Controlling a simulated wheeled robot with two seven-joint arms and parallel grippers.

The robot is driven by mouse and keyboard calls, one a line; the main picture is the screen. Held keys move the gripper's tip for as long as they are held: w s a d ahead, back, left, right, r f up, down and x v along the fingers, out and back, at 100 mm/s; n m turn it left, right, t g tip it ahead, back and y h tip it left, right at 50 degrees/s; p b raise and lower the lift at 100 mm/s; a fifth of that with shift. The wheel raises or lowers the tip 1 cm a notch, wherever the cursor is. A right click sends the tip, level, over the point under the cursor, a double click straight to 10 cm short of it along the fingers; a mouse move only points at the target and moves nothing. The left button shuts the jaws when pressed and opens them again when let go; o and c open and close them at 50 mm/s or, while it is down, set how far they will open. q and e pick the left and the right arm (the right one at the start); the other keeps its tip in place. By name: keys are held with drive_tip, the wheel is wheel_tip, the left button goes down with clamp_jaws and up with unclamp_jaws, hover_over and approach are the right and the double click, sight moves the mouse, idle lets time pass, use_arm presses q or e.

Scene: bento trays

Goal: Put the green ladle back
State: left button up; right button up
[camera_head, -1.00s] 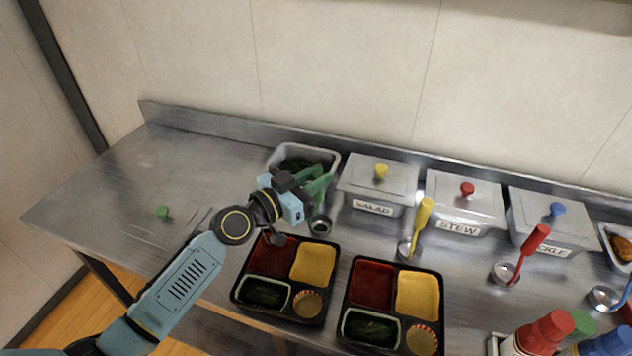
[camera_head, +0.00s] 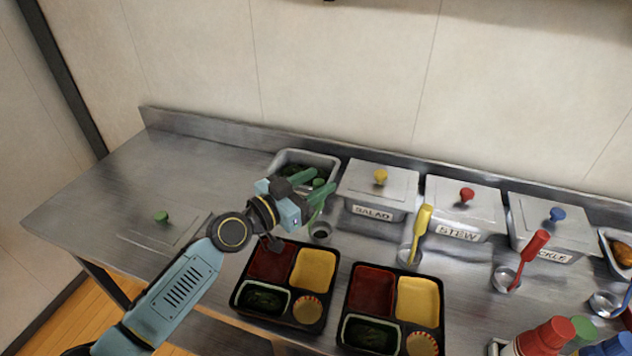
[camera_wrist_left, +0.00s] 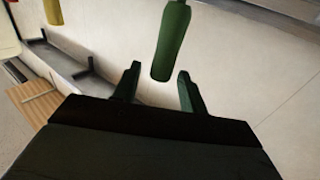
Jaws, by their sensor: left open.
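The green ladle (camera_head: 317,200) stands by its small metal cup (camera_head: 320,232) in front of the open container of dark greens (camera_head: 279,166). Its bowl is hard to make out. My left gripper (camera_head: 309,183) is open beside the ladle's handle in the head view. In the left wrist view the green handle (camera_wrist_left: 172,42) shows just beyond and between the spread fingertips (camera_wrist_left: 158,78), with a gap on each side. My right gripper is not in view.
A lid with a green knob (camera_head: 161,216) lies on the counter at left. Lidded salad (camera_head: 345,190), stew (camera_head: 462,212) and pickle containers stand to the right. Yellow (camera_head: 423,222) and red (camera_head: 533,246) ladles stand before them. Two filled bento trays (camera_head: 237,292) are in front.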

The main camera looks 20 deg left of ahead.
use_arm(q)
drive_tip(key=b+v, duration=0.2)
drive_tip(key=v, duration=0.9)
drive_tip(key=shift+s, duration=0.2)
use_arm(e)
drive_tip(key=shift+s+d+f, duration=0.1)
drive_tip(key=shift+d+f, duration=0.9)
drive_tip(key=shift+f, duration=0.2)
use_arm(q)
drive_tip(key=shift+a+f, duration=0.1)
